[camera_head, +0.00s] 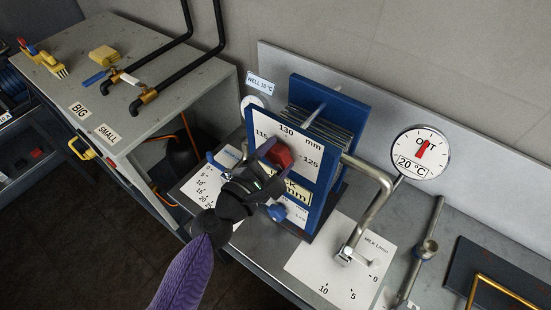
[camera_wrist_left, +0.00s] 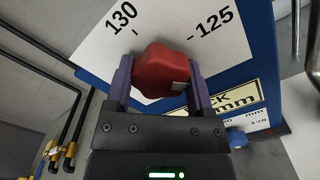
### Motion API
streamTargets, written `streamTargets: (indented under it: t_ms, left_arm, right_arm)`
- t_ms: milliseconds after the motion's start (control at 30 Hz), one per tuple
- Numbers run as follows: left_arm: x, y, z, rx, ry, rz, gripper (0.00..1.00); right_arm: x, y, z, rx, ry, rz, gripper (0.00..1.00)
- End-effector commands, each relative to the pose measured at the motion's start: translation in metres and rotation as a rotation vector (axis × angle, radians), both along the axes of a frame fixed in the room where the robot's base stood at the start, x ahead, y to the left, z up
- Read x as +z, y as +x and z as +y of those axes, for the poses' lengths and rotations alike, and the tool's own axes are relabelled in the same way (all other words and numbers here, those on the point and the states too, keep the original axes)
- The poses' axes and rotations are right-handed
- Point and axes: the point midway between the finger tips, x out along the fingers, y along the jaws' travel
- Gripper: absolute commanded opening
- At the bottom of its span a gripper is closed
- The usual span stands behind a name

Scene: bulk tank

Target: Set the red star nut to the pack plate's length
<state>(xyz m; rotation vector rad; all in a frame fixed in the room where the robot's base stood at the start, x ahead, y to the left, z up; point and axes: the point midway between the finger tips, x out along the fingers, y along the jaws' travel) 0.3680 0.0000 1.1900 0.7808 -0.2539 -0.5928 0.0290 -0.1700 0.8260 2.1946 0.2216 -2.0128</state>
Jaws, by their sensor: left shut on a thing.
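The red star nut (camera_head: 279,156) sits on the front of the blue plate pack (camera_head: 329,170), in the middle of a white dial marked 115, 130 and 125 mm. In the left wrist view the red nut (camera_wrist_left: 160,72) has a small pale mark at its lower right, on the side toward 125. My left gripper (camera_head: 262,170) is shut on the nut, with one finger on each side of it in the left wrist view (camera_wrist_left: 160,85). A yellow pack plate (camera_head: 297,191) below the dial ends in "mm"; its number is hidden by my gripper. My right gripper is not in view.
A bent steel pipe handle (camera_head: 372,205) stands right of the pack over a MILK L/min scale (camera_head: 335,260). A round OUT gauge (camera_head: 421,152) reads 20 °C. A blue knob (camera_head: 277,212) sits below my gripper. A grey cabinet (camera_head: 120,85) with hoses stands at left.

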Motion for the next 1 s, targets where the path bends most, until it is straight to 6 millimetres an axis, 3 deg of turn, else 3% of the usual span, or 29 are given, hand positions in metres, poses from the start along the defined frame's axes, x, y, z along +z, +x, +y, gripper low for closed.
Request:
streamTargets:
  t_ms: [600, 1000]
  left_arm:
    - [-0.001, 0.000, 0.000, -0.001, 0.439, -0.317, 0.10]
    - [-0.001, 0.000, 0.000, -0.001, 0.590, -0.427, 0.10]
  right_arm:
    - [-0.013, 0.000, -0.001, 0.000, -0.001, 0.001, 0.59]
    - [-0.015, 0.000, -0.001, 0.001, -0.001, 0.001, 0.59]
